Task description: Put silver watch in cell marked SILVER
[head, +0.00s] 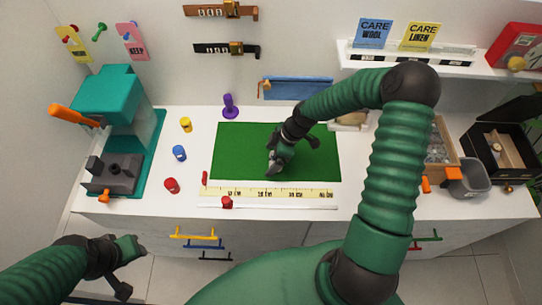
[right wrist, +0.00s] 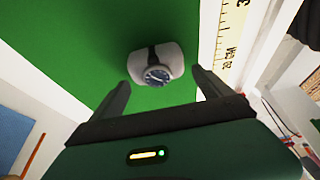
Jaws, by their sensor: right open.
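A watch (right wrist: 157,75) with a dark dial and dark strap is around a pale grey cushion (right wrist: 140,62) on the green mat (right wrist: 70,45). The mat also shows in the head view (head: 315,165). My right gripper (head: 273,168) is low over the middle of the mat. In the right wrist view its fingers (right wrist: 160,85) are open and apart, with the watch and cushion ahead between them, not gripped. In the head view the watch is hidden by the gripper or too small to tell. My left gripper (head: 132,250) is low at the left, off the counter. I cannot read a SILVER mark.
A wooden compartment tray (head: 452,158) is at the right, partly behind my right arm. A grey bin (head: 470,180) and a black box (head: 500,155) stand beside it. A ruler (head: 270,193) lies along the mat's front. A teal machine (head: 110,95) and several small coloured pieces are at left.

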